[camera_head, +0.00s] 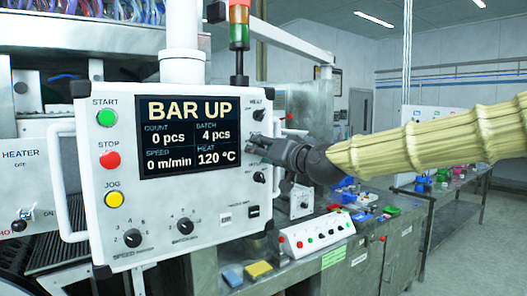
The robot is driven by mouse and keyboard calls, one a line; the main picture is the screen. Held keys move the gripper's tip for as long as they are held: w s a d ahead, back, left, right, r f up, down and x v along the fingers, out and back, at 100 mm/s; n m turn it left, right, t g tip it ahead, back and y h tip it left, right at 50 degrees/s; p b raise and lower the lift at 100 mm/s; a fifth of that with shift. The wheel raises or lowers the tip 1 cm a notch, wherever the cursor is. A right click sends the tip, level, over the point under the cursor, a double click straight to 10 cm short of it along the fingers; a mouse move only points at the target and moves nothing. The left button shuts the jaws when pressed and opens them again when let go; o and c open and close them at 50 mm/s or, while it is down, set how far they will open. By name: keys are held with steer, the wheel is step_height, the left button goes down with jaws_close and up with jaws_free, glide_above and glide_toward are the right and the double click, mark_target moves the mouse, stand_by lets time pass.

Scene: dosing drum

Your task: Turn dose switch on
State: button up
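A white control panel (160,205) fills the left middle of the view. At its right edge is a column of black rotary switches: the top one, marked HEAT (258,115), and a lower one (259,177) whose label I cannot read. My gripper (254,148), dark grey, reaches in from the right at the panel's right edge between these two switches. It hides that part of the panel, including any switch there. I cannot tell whether its fingers touch anything or are open or shut.
The panel also bears a screen (187,135), a green START button (106,118), a red STOP button (110,160), a yellow JOG button (114,199) and two lower dials. A handle (68,185) stands out at its left. A white button box (316,234) sits on the bench below right.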

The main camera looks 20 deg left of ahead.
steer(key=v, duration=1.2)
